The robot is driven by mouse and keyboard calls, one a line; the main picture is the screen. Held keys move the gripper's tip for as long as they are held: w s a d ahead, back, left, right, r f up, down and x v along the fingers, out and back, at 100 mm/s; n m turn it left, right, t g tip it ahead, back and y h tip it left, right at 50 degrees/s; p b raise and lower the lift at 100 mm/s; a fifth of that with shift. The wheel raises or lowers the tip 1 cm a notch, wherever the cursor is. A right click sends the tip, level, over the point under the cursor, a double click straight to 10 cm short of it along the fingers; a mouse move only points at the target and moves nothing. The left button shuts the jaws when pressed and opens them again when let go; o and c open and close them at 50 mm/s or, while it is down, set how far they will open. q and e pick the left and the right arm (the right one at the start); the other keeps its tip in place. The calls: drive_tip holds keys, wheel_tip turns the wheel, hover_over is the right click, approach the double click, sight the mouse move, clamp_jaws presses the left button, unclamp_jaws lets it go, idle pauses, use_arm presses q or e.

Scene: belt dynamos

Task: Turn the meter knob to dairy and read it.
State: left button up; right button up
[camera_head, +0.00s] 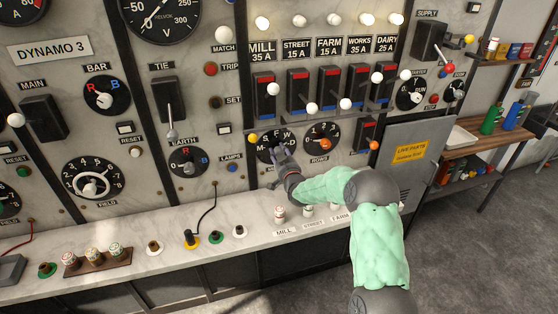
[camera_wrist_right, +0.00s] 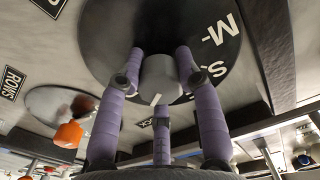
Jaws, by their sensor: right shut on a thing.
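The meter knob (camera_wrist_right: 160,78) is a grey cylinder on a black dial (camera_wrist_right: 120,32) with white letters. In the head view the dial (camera_head: 265,139) shows S, F, W and D around its rim. My right gripper (camera_head: 280,153) is at this dial, and its purple fingers (camera_wrist_right: 158,95) close around the knob in the right wrist view. A white pointer line on the knob points down in that view. M and S show to the right; the letter at the pointer is hidden. A round gauge (camera_head: 160,12) is cut off at the top of the head view. My left gripper is out of view.
A second dial marked with numbers (camera_head: 322,136) sits right of the knob, with an orange-tipped handle. Several breaker switches (camera_head: 300,90) with white balls are above. A marble ledge (camera_head: 130,262) with plugs runs below. Free floor lies at the right.

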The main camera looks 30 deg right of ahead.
drive_tip(key=shift+m+b, duration=1)
drive_tip(key=shift+b, duration=0.15)
drive_tip(key=shift+r+m+b, duration=0.15)
drive_tip(key=shift+m+b, duration=0.6)
drive_tip(key=shift+m, duration=0.05)
drive_tip(key=shift+d, duration=0.1)
drive_tip(key=o, duration=1.1)
drive_tip(key=shift+o, duration=0.2)
drive_tip(key=shift+s, duration=0.1)
